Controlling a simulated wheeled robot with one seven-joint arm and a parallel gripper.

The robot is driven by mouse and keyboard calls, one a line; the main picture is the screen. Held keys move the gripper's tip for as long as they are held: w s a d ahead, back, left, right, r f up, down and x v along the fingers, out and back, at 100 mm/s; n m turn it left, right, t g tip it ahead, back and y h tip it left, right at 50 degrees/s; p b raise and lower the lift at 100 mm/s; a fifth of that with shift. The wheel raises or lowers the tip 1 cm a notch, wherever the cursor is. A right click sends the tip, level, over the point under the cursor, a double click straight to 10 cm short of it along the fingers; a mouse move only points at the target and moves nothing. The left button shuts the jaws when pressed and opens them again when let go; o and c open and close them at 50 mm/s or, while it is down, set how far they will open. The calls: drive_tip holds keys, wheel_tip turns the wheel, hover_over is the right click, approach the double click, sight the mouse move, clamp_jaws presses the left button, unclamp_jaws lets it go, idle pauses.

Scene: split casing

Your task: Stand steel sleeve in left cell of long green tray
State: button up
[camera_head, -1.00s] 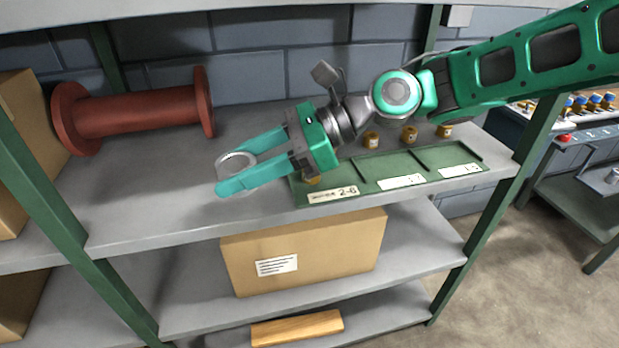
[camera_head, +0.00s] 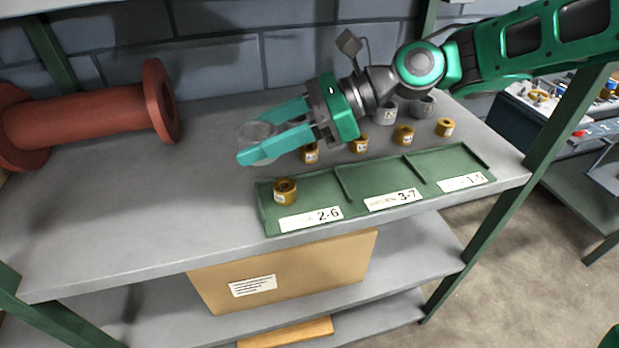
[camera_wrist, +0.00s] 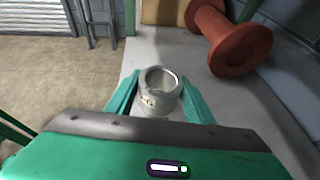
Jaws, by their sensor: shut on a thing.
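My gripper (camera_head: 274,146) has teal fingers and is shut on a grey steel sleeve (camera_head: 256,133), which it holds above the shelf, left of the tray. The sleeve also shows in the wrist view (camera_wrist: 159,88), upright-looking with its open ring end towards the camera and a label on its side. The long green tray (camera_head: 342,187) lies at the shelf's front edge with three cells, labelled 2-6, 3-7 and a third one ending in 5. A brass bushing (camera_head: 285,191) stands in the left cell. The middle and right cells look empty.
Several brass bushings (camera_head: 403,135) stand behind the tray, with grey sleeves (camera_head: 423,107) farther back. A red spool (camera_head: 90,118) lies at the left of the shelf. The shelf (camera_head: 130,220) is clear left of the tray. A cardboard box (camera_head: 290,268) sits below.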

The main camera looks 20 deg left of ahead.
hover_over(321, 189)
drive_tip(key=f, duration=0.6)
drive_tip(key=shift+s+a+f, duration=0.15)
drive_tip(key=shift+s+f, duration=0.1)
drive_tip(key=shift+s, duration=0.05)
drive_tip(key=shift+f, duration=2)
drive_tip(key=shift+f, duration=0.1)
drive_tip(key=o, duration=1.5)
drive_tip(key=shift+o, duration=0.2)
drive_tip(key=shift+w+d+r, duration=0.2)
drive_tip(key=shift+w, duration=0.05)
drive_tip(key=v, duration=1.1)
drive_tip(key=shift+d, duration=0.2)
